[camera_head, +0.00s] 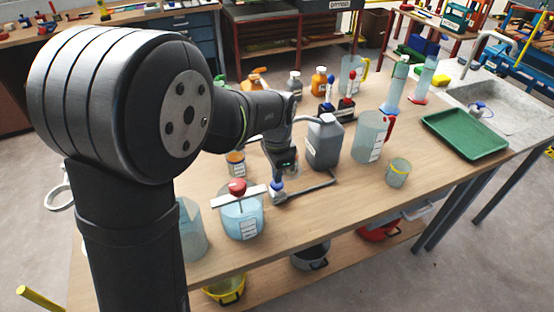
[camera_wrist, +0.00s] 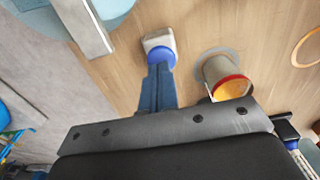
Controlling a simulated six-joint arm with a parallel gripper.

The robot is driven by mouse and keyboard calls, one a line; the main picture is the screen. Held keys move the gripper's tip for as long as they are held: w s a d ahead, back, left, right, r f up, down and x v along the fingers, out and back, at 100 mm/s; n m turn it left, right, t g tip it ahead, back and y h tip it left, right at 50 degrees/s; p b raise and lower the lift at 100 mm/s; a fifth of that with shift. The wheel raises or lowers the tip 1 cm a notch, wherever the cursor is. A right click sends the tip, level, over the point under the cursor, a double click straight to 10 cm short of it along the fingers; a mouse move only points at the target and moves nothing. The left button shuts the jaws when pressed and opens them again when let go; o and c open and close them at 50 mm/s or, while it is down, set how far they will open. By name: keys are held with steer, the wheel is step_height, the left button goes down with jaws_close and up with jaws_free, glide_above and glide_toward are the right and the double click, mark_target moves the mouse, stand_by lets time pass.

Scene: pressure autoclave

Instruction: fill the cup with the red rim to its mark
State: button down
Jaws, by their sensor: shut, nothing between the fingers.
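The cup with the red rim (camera_wrist: 226,82) stands upright on the table, right of my fingers in the wrist view. Its inside looks orange-yellow there; its fill level and mark cannot be read. In the head view a small cup with an orange-red rim and white label (camera_head: 236,166) stands left of my gripper. My gripper (camera_wrist: 157,78) is shut and empty, its fingertips at a blue round knob (camera_wrist: 160,56) on a pale fitting. The knob also shows in the head view (camera_head: 277,186), under my gripper (camera_head: 279,178). I cannot tell whether they touch.
A blue-tinted vessel with a red knob and white bar (camera_head: 242,215) stands close in front. A grey canister (camera_head: 325,142), a clear jug (camera_head: 370,138) and a yellow-rimmed cup (camera_head: 398,173) stand to the right. A green tray (camera_head: 462,134) lies near the sink (camera_head: 510,105).

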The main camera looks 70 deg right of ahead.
mark_target(277, 185)
steer(key=shift+f, duration=0.6)
steer(key=shift+a+f, duration=0.2)
steer(key=shift+f, duration=1.15)
stand_by(1.1)
step_height(277, 185, up, 15)
steer(key=shift+d, duration=0.3)
stand_by(0.4)
steer(key=shift+f, duration=0.1)
